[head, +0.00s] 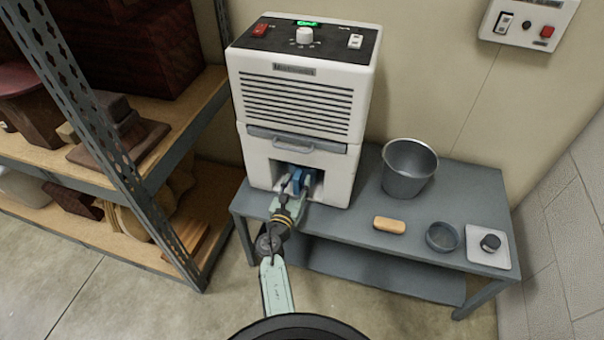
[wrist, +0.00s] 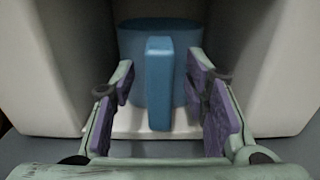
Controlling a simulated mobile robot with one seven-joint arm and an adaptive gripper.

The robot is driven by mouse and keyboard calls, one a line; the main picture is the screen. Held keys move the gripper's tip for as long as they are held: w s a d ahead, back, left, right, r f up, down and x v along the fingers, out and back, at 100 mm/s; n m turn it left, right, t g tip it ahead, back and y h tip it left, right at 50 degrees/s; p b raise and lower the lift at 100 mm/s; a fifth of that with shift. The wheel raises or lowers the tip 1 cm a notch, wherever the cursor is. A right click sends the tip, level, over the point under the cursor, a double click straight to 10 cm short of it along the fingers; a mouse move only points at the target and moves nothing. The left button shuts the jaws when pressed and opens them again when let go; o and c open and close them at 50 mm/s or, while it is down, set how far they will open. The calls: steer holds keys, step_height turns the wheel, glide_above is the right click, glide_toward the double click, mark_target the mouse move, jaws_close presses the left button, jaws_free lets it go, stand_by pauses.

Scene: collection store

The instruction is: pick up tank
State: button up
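The tank is a blue vessel with an upright handle (wrist: 160,85) facing me, and it stands in the lower recess of the white machine (head: 299,110). In the head view only a small blue part of the tank (head: 297,179) shows, partly hidden by my arm. My gripper (wrist: 165,105) is open at the mouth of the recess. Its two purple-padded fingers stand to the left and right of the handle, with gaps visible on both sides. The machine's inner walls rise close on both sides of the fingers.
The machine stands on a grey table (head: 345,226). To its right are a metal bucket (head: 409,168), a tan block (head: 389,224), a dark dish (head: 442,237) and a white scale-like plate (head: 488,256) bearing a dark piece. A loaded shelf rack (head: 140,190) stands close on the left.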

jaws_close()
stand_by(0.3)
stand_by(0.3)
